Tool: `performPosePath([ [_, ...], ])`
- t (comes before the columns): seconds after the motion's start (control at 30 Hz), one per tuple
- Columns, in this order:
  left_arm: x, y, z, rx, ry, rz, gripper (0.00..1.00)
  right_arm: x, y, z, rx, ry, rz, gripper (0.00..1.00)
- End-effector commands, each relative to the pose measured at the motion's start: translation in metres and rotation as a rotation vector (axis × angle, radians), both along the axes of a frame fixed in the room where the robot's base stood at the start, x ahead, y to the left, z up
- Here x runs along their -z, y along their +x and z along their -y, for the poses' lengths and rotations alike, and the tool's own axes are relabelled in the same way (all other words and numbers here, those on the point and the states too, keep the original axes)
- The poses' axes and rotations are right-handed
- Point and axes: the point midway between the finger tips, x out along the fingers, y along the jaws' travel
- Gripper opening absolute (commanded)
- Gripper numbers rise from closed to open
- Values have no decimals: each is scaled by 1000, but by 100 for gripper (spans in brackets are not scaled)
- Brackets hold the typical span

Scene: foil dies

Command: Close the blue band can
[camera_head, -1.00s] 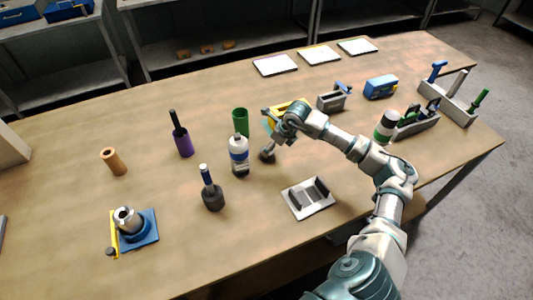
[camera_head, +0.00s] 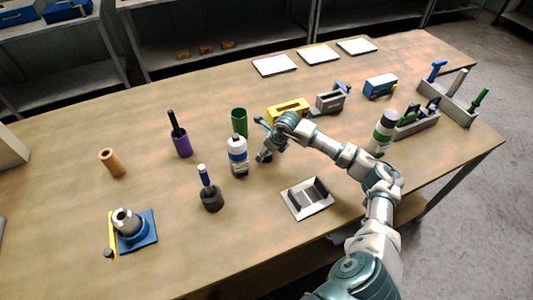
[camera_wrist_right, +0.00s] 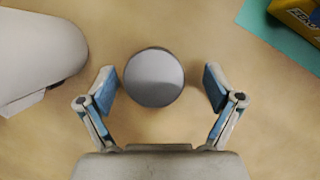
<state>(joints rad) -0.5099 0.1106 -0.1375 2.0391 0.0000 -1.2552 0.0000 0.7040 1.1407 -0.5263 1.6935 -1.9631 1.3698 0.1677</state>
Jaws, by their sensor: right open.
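The blue band can (camera_head: 237,157) stands upright near the middle of the table, with a white top and a blue band around it. My right gripper (camera_head: 263,156) is low, just right of it. In the right wrist view, my right gripper (camera_wrist_right: 160,85) is open, pointing down at the table. A round dark grey disc (camera_wrist_right: 153,77), perhaps a lid, is between its spread fingers, with gaps on both sides. A large white rounded thing (camera_wrist_right: 35,50) at the left is probably the can; its band does not show there. My left gripper is not in view.
A green cup (camera_head: 239,121) stands behind the can. A dark bottle with a blue neck (camera_head: 210,190) stands front left. A yellow block (camera_head: 288,111) lies behind my right wrist. A grey tray (camera_head: 294,201) lies in front.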

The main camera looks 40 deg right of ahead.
Motion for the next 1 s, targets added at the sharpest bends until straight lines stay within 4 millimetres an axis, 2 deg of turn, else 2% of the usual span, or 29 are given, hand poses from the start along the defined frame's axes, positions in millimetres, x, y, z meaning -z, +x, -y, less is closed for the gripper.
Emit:
performPosePath([
  [0.07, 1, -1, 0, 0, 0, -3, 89, -1, 0, -1, -1, -1, 0, 91],
  [0.1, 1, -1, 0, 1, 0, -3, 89, -1, 0, -2, -1, -1, 0, 86],
  [0.27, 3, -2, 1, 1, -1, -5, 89, -1, 0, -3, -1, -3, 0, 47],
  [0.67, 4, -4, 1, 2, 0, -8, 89, -4, 0, 0, 0, 0, 2, 46],
  [0.83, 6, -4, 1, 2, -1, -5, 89, -31, 1, 0, 0, -1, 5, 46],
  [1.0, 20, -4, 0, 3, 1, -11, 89, -68, 1, -1, -1, -2, 6, 46],
])
